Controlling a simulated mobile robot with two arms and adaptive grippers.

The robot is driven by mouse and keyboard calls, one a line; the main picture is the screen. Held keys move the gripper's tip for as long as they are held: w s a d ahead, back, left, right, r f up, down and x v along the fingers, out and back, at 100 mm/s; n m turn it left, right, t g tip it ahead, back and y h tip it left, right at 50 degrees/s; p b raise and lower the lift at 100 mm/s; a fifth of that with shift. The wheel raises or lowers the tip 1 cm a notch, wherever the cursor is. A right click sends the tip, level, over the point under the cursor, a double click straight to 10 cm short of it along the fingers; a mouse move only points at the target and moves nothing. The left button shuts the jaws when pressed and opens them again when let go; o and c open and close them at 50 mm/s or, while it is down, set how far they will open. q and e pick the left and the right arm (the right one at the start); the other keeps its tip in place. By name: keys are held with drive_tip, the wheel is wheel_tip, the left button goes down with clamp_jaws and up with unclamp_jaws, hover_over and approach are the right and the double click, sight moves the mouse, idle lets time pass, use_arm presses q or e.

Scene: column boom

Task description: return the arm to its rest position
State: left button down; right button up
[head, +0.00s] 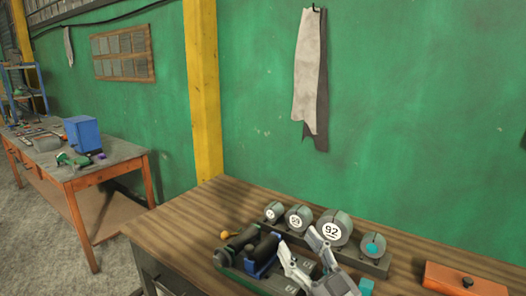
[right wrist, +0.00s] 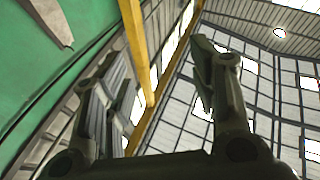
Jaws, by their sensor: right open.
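My right gripper (head: 308,259) is in the lower middle of the head view, above the wooden workbench (head: 190,228). Its fingers are spread and nothing is between them. In the right wrist view, the right gripper (right wrist: 155,95) also shows open, with its two fingers apart against the wall and roof windows. My left gripper is not in view.
A rack holds several numbered grey round pieces (head: 337,228) behind my gripper. A dark green and blue device (head: 262,254) lies to its left. Another bench (head: 120,152) stands at left.

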drive_tip(key=s+d+f+m+g+h, duration=0.35)
drive_tip(key=d+f+h, duration=0.25)
drive_tip(key=f, duration=0.3)
drive_tip(key=s+d+f+m+g+h, duration=0.2)
drive_tip(key=s+d+f+m+h, duration=0.25)
drive_tip(key=d+f+h, duration=0.35)
drive_tip(key=s+f+n+g+y, duration=0.1)
drive_tip(key=s+f+g, duration=0.25)
drive_tip(key=s, duration=0.35)
drive_tip(key=s+a+f+g+y, duration=0.1)
drive_tip(key=s+f+g, duration=0.2)
drive_tip(key=s+f, duration=0.35)
drive_tip(key=s+f+n+g, duration=0.1)
drive_tip(key=s+f+g, duration=0.25)
drive_tip(key=s, duration=0.55)
wheel_tip(320, 180, down, 26)
drive_tip(key=g+b, duration=0.1)
drive_tip(key=s+d+f+g+b, duration=0.1)
drive_tip(key=s+d+f, duration=0.1)
drive_tip(key=s+f, duration=1.5)
drive_tip(key=shift+s+d+f, duration=0.2)
drive_tip(key=shift+d+f, duration=0.1)
drive_tip(key=shift+f, duration=0.05)
drive_tip(key=shift+g, duration=0.25)
